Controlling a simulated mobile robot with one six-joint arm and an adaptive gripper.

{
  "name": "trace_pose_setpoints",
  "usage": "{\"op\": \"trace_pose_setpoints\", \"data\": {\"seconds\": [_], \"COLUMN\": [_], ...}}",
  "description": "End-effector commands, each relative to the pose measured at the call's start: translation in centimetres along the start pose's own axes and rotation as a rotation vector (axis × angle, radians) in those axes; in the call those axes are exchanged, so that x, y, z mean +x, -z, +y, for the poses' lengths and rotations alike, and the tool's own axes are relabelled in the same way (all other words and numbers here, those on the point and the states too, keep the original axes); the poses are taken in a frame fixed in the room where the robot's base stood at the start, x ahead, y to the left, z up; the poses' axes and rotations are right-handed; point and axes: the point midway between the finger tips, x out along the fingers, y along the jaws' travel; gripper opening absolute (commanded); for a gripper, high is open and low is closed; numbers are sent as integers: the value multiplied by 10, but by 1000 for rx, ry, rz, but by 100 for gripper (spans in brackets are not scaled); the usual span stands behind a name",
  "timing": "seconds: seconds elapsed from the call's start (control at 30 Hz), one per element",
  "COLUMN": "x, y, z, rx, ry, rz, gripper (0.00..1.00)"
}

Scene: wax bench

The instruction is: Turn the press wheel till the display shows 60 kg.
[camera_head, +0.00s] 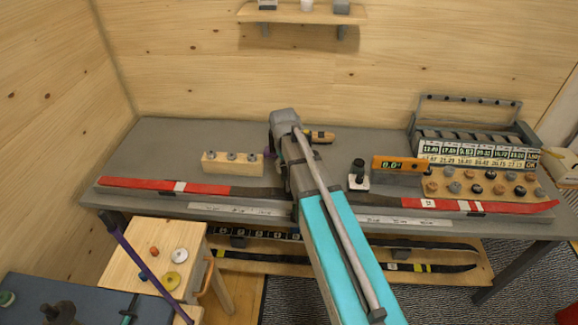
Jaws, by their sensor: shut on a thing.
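An orange display (397,164) stands on the bench right of my arm. Its small green digits seem to read 0.0, too small to be sure. My arm reaches over the middle of the bench, and its grey wrist is near the bench's back. The gripper's fingers are hidden behind my arm. The press wheel cannot be made out; a small purple part shows at the left edge of my wrist, and I cannot tell what it belongs to. A long red-ended ski (165,185) lies along the bench front, its middle hidden by my arm.
A wooden block with several knobs (232,163) stands left of my arm. A black-topped item (358,176) stands left of the display. A rack (470,135) with number cards and several round pieces fills the bench's right. A wooden stool (125,275) stands at front left.

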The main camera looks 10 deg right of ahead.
Motion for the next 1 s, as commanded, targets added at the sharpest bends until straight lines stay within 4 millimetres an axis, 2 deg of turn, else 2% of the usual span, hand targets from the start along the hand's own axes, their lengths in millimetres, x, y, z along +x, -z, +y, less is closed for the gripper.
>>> {"op": "trace_pose_setpoints", "data": {"seconds": [0.27, 0.3, 0.43, 0.47, 1.0], "x": [0, 0, 0, 0, -2], "y": [4, 4, 3, 3, -1], "z": [1, 1, 1, 1, 2], "rx": [0, 0, -1, -1, -24], "ry": [-2, -2, -2, -2, -2], "rz": [8, 8, 6, 6, 2], "gripper": [23, 73, 97, 100, 100]}}
